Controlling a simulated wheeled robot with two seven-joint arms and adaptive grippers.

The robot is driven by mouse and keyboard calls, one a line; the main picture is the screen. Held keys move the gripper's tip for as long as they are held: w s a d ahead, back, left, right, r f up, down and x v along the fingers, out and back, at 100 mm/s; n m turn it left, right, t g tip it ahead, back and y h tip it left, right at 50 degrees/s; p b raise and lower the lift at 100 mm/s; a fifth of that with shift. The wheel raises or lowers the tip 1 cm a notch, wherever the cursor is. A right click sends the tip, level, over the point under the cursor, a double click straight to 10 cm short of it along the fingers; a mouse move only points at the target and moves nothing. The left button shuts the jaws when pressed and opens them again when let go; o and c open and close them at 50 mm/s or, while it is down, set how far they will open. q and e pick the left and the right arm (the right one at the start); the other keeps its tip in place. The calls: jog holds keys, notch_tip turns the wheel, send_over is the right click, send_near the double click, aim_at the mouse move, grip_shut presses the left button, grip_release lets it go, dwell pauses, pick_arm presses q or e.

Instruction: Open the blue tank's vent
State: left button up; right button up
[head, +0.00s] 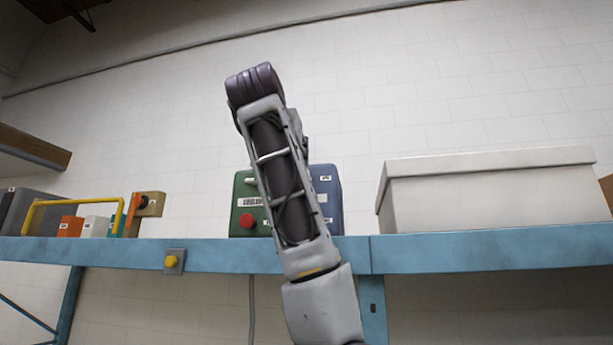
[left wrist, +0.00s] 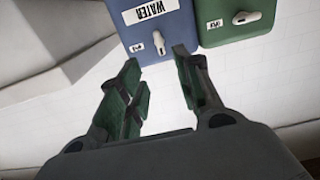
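The blue tank (head: 328,195) stands on the shelf behind my left arm, beside the green tank (head: 243,200); my arm hides part of both. In the left wrist view the blue tank (left wrist: 165,22) carries a WATER label and a small white lever (left wrist: 158,42) with a little tag beside it. The green tank (left wrist: 232,28) there has a similar white lever (left wrist: 240,17). My left gripper (left wrist: 157,68) is open and empty, its fingertips just short of the blue tank's lever and on either side of it. The head view hides its fingers behind the arm. My right gripper is not in view.
A large white box (head: 490,195) stands right of the tanks on the blue shelf (head: 480,250). Left are a wooden block with an orange handle (head: 147,205), small blocks and a yellow frame (head: 75,204).

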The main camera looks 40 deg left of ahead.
pick_arm(q)
jog(key=p+x, duration=0.4)
jog(key=x, duration=0.9)
jog(key=shift+w+a+p, duration=0.2)
jog(key=shift+w+p, duration=0.15)
jog(key=shift+f, duration=0.1)
jog(key=c, duration=0.6)
grip_shut()
